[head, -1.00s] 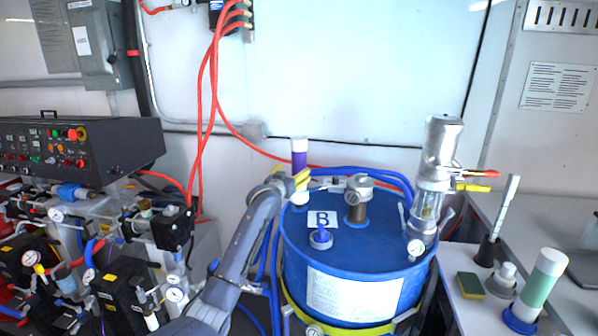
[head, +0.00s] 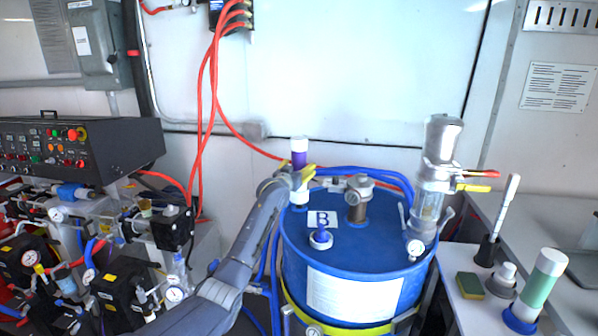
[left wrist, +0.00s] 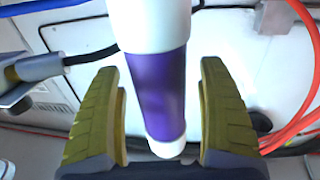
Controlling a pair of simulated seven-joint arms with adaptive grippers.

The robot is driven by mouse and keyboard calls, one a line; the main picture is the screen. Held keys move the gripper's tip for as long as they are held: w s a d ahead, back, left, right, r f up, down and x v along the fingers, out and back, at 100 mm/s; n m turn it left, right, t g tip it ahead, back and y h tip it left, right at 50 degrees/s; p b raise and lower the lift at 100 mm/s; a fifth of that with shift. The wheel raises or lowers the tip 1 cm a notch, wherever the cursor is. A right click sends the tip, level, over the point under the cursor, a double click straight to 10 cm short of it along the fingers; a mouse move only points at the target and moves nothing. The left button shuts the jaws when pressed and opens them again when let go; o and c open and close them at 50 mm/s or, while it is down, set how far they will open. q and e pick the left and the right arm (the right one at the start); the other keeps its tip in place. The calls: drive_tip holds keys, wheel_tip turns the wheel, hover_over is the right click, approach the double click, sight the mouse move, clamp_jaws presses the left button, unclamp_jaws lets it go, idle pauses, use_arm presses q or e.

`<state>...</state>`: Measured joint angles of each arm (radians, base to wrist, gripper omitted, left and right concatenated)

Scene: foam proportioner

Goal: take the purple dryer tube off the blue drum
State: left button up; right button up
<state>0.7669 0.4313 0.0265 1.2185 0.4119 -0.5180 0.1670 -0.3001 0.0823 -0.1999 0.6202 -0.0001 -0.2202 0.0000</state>
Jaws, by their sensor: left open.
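The purple dryer tube (head: 299,160), with a white cap and white lower end, stands upright at the back left of the blue drum's (head: 375,250) lid. My left gripper (head: 301,176) is at the tube, with its yellow fingers on either side of the lower part. In the left wrist view the purple tube (left wrist: 160,85) lies between the two open yellow fingers (left wrist: 165,115), with a gap on each side. My right gripper is not in view.
A metal pump (head: 436,170) with red and yellow handles and a metal fitting (head: 358,190) stand on the drum. Blue hoses (head: 370,172) arc behind the tube. A green tube (head: 540,280) and a sponge (head: 470,285) are on the right bench.

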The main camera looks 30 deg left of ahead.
use_arm(q)
drive_tip(key=c, duration=1.6)
drive_tip(key=shift+c, duration=0.2)
drive_tip(key=shift+r, duration=0.15)
